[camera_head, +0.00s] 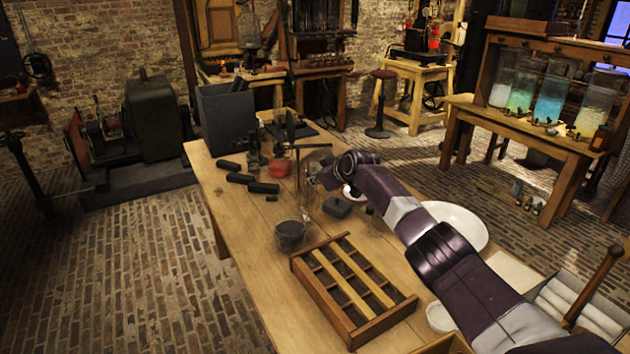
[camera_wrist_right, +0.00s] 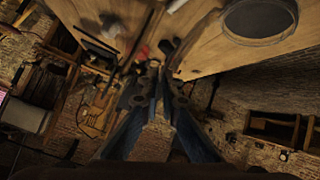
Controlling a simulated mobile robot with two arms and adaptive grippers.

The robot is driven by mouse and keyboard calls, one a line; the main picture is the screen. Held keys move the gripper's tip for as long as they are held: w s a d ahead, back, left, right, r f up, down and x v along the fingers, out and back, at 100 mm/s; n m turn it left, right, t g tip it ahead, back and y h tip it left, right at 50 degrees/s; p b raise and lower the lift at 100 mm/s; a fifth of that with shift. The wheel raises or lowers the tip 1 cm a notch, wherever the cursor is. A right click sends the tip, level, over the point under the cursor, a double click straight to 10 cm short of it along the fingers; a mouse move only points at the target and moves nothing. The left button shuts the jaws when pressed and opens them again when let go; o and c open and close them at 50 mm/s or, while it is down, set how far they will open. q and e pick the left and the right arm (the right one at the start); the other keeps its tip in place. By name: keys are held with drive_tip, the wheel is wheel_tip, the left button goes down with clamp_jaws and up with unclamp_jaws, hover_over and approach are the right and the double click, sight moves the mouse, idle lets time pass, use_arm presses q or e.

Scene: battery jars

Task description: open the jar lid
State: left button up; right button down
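A short round glass jar (camera_head: 290,235) with a dark round top or contents stands on the wooden table. I cannot tell whether the dark part is a lid. A dark round shape with a pale rim (camera_wrist_right: 260,18), perhaps this jar, shows at the top right of the wrist view. A tall clear glass vessel (camera_head: 306,190) stands behind the jar, close to my right gripper (camera_head: 322,178). In the wrist view my right gripper's fingers (camera_wrist_right: 160,62) come close together at the tips; whether they are fully shut or hold something thin is unclear. My left gripper is out of view.
A wooden compartment rack (camera_head: 298,262) lies in front of the jar. A dark block (camera_head: 337,207), a white plate (camera_head: 462,222) and a small white bowl (camera_head: 440,317) are nearby. Black cylinders (camera_head: 263,188) and a stand with a red piece (camera_head: 280,167) are further back. The table's left edge is clear.

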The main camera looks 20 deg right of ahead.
drive_tip(key=shift+r, duration=0.2)
drive_tip(key=c, duration=2.2)
unclamp_jaws()
drive_tip(key=shift+d, duration=0.1)
drive_tip(key=shift+o, duration=0.2)
drive_tip(key=shift+f, duration=0.1)
drive_tip(key=shift+s, duration=0.1)
drive_tip(key=a+v, duration=0.1)
drive_tip(key=v, duration=1.1)
drive_tip(key=shift+d, duration=0.5)
drive_tip(key=shift+a, duration=0.15)
